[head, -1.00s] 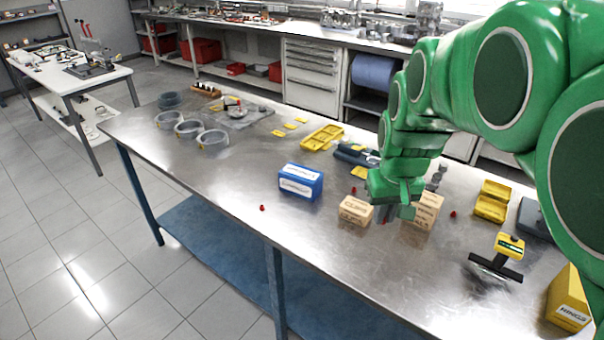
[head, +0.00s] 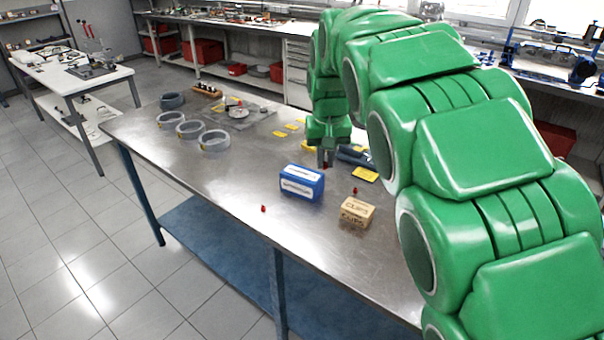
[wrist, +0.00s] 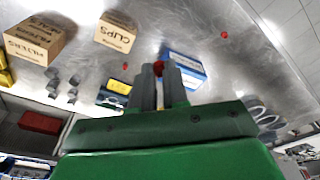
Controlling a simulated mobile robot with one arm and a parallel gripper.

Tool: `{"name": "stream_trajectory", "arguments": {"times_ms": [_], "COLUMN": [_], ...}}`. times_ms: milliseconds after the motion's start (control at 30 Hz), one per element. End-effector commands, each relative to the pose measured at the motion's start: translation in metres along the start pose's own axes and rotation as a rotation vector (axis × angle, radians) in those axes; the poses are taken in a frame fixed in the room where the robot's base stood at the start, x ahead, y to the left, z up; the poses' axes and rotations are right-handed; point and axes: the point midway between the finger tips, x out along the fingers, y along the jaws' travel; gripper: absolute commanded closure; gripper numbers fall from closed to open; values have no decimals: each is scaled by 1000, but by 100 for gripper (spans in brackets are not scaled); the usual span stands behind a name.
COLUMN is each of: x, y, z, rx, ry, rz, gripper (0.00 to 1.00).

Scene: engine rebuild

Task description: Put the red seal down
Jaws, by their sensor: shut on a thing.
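My gripper (head: 326,158) is above the metal workbench, behind the blue box. In the wrist view a red seal (wrist: 158,67) sits between the tips of its two grey fingers, which are shut on it. In the head view the held seal shows as a small dark red spot at the fingertips. Another red seal (head: 263,209) lies on the bench in front of the blue box (head: 301,183). A further red seal (head: 354,190) is behind the CLIPS box (head: 356,212). I cannot tell the held seal's exact height above the bench.
Grey rings (head: 214,140) stand on the bench's left part, with flat yellow pieces (head: 292,127) near the back. A FILTERS box (wrist: 35,38) shows in the wrist view. The bench's front left is clear.

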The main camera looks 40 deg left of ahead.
Motion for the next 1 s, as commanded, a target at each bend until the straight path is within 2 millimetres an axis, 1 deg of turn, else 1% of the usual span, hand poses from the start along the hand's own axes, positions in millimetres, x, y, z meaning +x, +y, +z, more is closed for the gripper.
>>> {"name": "stream_trajectory", "arguments": {"times_ms": [100, 267, 467, 667, 800, 1000], "x": [1, 1, 11, 20, 30, 38], "y": [-10, -17, -18, -20, -20, -21], "z": [-8, -15, -27, -44, -54, -70], "rx": [-7, -10, -10, -11, -11, -11], "ry": [-2, 1, -3, 0, -6, -1], "rz": [-5, -8, -8, -8, -8, -7], "gripper": [100, 100, 100, 100, 100, 100]}}
